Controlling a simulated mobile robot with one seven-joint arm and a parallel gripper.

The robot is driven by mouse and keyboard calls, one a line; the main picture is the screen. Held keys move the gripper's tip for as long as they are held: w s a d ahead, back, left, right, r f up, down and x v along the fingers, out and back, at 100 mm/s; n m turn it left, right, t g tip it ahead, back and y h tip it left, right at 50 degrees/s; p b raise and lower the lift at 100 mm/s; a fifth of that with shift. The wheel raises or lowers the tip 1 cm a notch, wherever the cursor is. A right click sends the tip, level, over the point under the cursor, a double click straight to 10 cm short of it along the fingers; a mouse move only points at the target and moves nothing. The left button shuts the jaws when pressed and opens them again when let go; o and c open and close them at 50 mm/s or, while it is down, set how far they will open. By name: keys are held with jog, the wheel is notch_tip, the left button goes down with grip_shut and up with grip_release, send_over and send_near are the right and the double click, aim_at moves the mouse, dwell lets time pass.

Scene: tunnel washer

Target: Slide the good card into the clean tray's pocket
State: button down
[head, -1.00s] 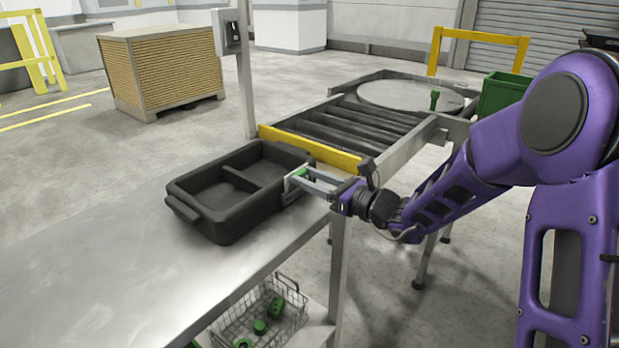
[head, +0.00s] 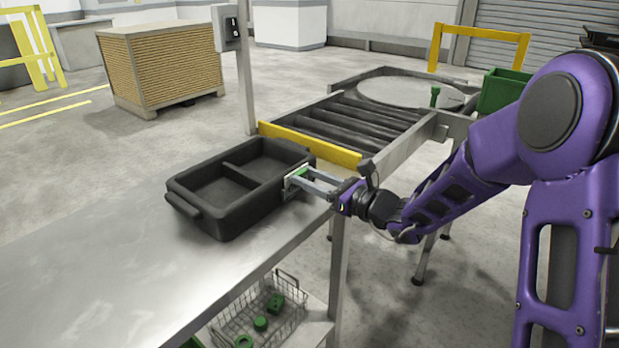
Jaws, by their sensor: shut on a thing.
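The black tray (head: 215,195) sits on the steel table, with a divider splitting it into two compartments. My gripper (head: 299,178) is at the tray's right-hand side wall, reaching in from the right. It is shut on a small white card with green on it (head: 291,187). The card is at the outer face of the tray wall. The pocket itself is hidden behind the card and fingers, and I cannot tell whether the card is inside it.
A yellow bar (head: 310,146) stands behind the tray, before a roller conveyor (head: 350,122). A wire basket with green parts (head: 262,318) sits below the table. The steel table's (head: 110,255) near left part is clear.

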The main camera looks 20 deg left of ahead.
jog(key=shift+c, duration=1.8)
grip_release()
